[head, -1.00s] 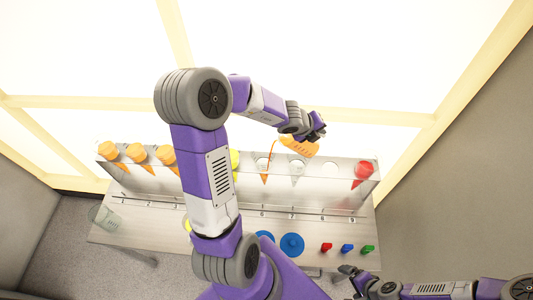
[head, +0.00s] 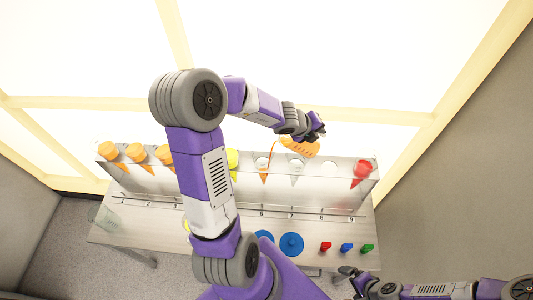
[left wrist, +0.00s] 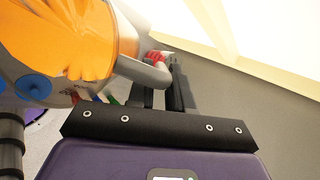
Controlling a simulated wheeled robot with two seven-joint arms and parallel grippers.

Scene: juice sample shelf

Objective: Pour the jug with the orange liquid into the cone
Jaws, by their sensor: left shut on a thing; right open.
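The jug with orange liquid (head: 300,148) is held tilted above the rack, with its mouth toward the left. My left gripper (head: 318,135) is shut on its handle. In the left wrist view the jug (left wrist: 65,40) fills the upper left, and its grey handle (left wrist: 143,72) lies at the gripper's fingers (left wrist: 165,88). A thin orange stream (head: 273,150) runs down from the jug's lip to a clear cone (head: 264,166) in the rack, with orange in its lower part. My right gripper (head: 350,273) is open and empty near the table's front right.
The clear rack (head: 330,190) also holds several orange cones at left, a yellow cone (head: 233,159), another clear cone (head: 297,168) and a red cone (head: 362,170). A blue round lid (head: 291,244) and small red, blue and green pieces lie in front. A clear glass (head: 103,216) stands at left.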

